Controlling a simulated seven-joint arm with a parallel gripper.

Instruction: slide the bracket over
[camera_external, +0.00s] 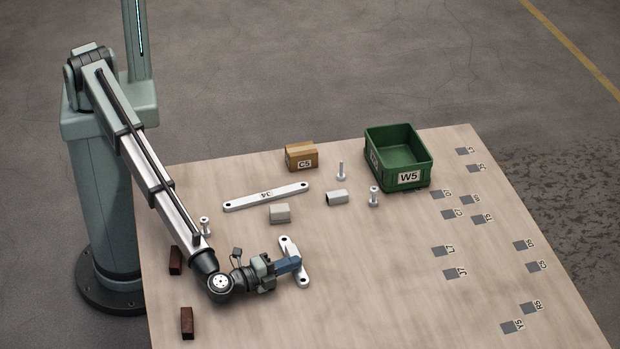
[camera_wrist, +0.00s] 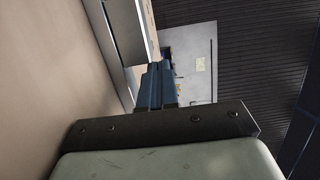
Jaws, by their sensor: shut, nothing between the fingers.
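In the external view a flat galvanized bracket (camera_external: 301,279) with rounded ends and holes lies on the table, right beside my gripper (camera_external: 298,264). A longer flat bracket marked 34 (camera_external: 266,197) lies farther back on the table. My gripper is low over the table, and its blue fingers are closed with nothing between them. The fingertips are at the near bracket's middle; I cannot tell whether they touch it. In the wrist view the shut fingers (camera_wrist: 158,85) point toward a grey metal strip (camera_wrist: 118,40), which seems to be part of the near bracket.
A green bin W5 (camera_external: 430,160), a cardboard box C5 (camera_external: 301,157), upright bolts (camera_external: 374,197) and grey blocks (camera_external: 280,213) stand toward the back. Dark red blocks (camera_external: 187,323) are at the left edge. Labelled grey squares (camera_external: 451,274) mark the right side. The front middle is clear.

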